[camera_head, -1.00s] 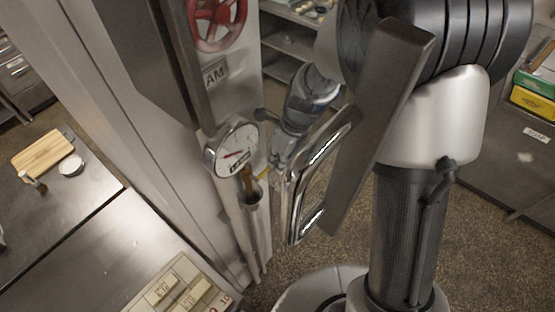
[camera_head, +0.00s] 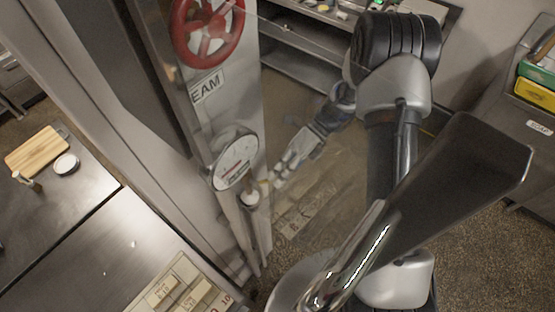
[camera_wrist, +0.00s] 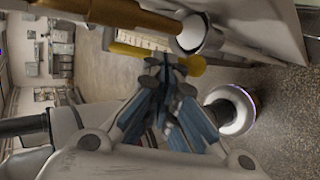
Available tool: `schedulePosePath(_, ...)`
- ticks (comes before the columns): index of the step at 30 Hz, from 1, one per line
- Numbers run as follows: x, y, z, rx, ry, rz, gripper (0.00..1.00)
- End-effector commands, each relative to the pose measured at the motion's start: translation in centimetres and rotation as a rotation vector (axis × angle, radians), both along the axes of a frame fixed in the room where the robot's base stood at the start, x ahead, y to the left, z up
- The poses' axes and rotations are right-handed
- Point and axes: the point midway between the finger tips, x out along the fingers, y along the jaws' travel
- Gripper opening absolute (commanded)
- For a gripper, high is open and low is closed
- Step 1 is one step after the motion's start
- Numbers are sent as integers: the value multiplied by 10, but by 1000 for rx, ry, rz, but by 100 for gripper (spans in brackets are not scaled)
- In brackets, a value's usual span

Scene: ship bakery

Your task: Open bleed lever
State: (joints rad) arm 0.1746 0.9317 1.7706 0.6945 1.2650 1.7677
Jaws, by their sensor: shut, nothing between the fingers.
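The bleed lever is hard to single out. In the head view a small pale fitting with a brownish stem (camera_head: 251,196) sits under the round gauge (camera_head: 236,160), at the top of a pipe. In the wrist view a brass-brown rod (camera_wrist: 125,14) and a pale round pipe end (camera_wrist: 191,35) lie just beyond my fingertips, with a yellow-brown bar (camera_wrist: 190,64) beside them. My gripper (camera_head: 279,181) is shut and empty, just right of the fitting. It also shows in the wrist view (camera_wrist: 166,66). I cannot tell whether it touches the bar.
A red handwheel (camera_head: 207,30) and a STEAM label (camera_head: 207,87) are on the metal panel above the gauge. A steel counter (camera_head: 115,240) with a wooden board (camera_head: 36,150) is at left.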

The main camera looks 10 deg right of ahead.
Motion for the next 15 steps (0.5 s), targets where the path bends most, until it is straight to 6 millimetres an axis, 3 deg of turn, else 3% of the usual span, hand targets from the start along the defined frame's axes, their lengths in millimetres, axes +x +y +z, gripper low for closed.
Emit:
schedulePosePath(8,-7,6,-19,172,176,0,0)
schedulePosePath(15,-12,12,-24,178,182,0,0)
